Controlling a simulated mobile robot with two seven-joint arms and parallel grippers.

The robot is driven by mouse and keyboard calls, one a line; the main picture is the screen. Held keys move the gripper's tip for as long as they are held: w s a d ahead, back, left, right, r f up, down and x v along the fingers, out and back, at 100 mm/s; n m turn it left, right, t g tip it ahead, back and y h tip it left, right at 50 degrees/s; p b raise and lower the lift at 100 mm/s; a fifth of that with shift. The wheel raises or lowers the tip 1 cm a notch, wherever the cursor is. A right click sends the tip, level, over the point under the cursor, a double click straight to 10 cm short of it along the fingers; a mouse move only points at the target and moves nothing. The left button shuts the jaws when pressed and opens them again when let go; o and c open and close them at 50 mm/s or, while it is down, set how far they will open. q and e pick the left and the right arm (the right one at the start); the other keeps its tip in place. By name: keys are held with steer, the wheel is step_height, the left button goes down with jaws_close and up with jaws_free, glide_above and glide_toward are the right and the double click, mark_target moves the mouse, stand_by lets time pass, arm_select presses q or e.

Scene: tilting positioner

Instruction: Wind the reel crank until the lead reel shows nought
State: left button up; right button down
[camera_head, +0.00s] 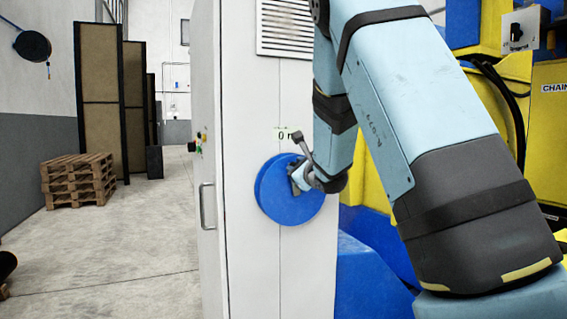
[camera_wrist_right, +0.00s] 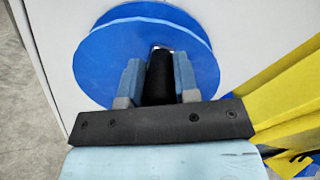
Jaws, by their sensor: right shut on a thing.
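The lead reel (camera_head: 276,198) is a blue disc on the side of a white cabinet. It also shows in the right wrist view (camera_wrist_right: 100,62). A small display (camera_head: 284,134) above it reads "0", with a further mark partly hidden by the crank or arm. My right gripper (camera_head: 302,178) is at the reel's face. In the right wrist view its two fingers are shut on the black crank handle (camera_wrist_right: 160,75). My left gripper is not in view.
The white cabinet (camera_head: 250,260) has a vent, a door handle and small buttons on its left edge. Yellow and blue machinery (camera_head: 480,140) stands close on the right. Pallets (camera_head: 78,180) and tall panels stand at the far left. The floor between is clear.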

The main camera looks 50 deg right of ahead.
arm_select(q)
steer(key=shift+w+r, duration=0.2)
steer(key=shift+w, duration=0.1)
arm_select(e)
steer(key=c, duration=0.9)
jaws_free()
steer(key=shift+d, duration=0.1)
steer(key=shift+o, duration=0.2)
arm_select(q)
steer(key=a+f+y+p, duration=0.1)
steer(key=p, duration=0.2)
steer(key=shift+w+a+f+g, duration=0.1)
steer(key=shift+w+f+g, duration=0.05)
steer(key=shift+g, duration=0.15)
arm_select(e)
steer(key=v, duration=1.3)
steer(key=shift+s+a, duration=0.25)
steer(key=shift+s, duration=0.05)
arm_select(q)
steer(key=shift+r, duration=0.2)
